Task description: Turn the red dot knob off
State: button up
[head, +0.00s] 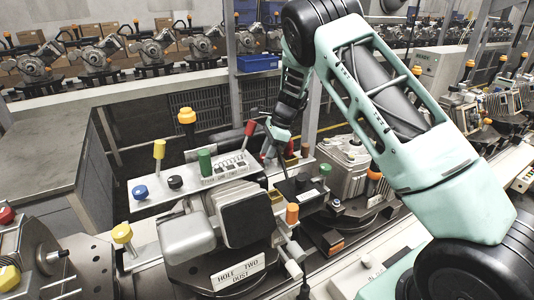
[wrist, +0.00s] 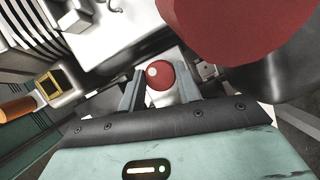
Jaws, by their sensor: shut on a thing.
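In the wrist view a round red knob (wrist: 159,76) with a pale dot on its face sits between the two fingers of my gripper (wrist: 161,88). My gripper is shut on this knob, one finger on each side. A white part shows just behind the knob. The held knob cannot be clearly made out there.
A large red rounded part (wrist: 235,25) is very close at the wrist view's upper right. In the head view, a red lever (head: 250,130), green knob (head: 205,162), blue knob (head: 140,191) and yellow knob (head: 159,149) stand on the panel. An orange knob (head: 292,213) is nearer.

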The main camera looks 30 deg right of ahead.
jog(key=shift+n, duration=0.3)
jog(key=n+g+b, duration=0.1)
jog(key=n, duration=0.1)
jog(key=shift+w+n, duration=0.15)
jog(key=shift+n, duration=0.25)
jog(key=shift+w+n+g+b, duration=0.1)
jog(key=shift+n+g+b, duration=0.65)
jog(key=shift+n, duration=1.25)
jog(key=shift+g, duration=0.25)
jog(key=o, duration=1)
jog(key=shift+c, duration=0.2)
